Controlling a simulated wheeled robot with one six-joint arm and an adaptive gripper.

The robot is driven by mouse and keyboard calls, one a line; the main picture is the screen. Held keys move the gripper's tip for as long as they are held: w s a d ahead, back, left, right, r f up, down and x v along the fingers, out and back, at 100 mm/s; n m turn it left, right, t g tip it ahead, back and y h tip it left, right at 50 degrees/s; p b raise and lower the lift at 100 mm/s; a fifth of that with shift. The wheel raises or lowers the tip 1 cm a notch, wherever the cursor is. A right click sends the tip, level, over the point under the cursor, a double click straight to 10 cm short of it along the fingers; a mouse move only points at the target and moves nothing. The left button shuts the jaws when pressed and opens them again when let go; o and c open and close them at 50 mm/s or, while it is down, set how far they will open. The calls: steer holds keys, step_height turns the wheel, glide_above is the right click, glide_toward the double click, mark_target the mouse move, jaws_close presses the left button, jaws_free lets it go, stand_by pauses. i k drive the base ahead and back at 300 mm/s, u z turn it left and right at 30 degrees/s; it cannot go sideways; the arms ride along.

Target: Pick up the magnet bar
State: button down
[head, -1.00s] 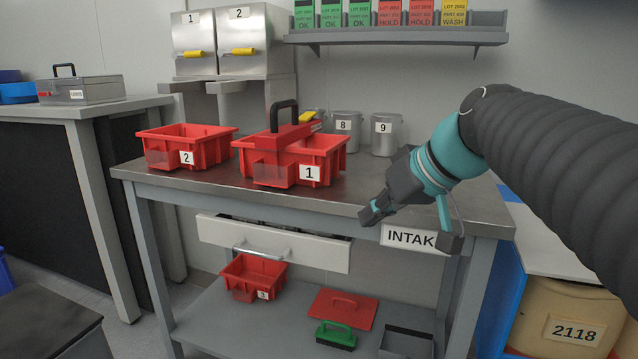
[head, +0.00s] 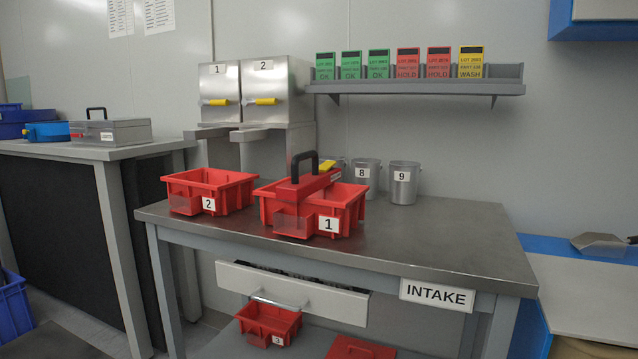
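What looks like the magnet bar (head: 308,184), a red bar with a black arched handle, is at red bin 1 (head: 345,206) on the steel table. It appears to rest across the top of the bin, with its handle upright; a yellow part shows at its far end. The bar's red blends with the bin, so its exact contact with the rim is hard to tell. My gripper is not in view.
Red bin 2 (head: 232,192) stands left of bin 1. Metal cans 8 (head: 366,185) and 9 (head: 403,186) stand behind. A shelf (head: 430,88) with lot cards hangs above. The table's right part (head: 450,235) is clear. A drawer (head: 330,300) sits partly open below.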

mark_target(298, 189)
steer(key=z, duration=2.95)
steer(key=k, duration=1.85)
steer(key=u, duration=1.75)
steer(key=i, duration=0.5)
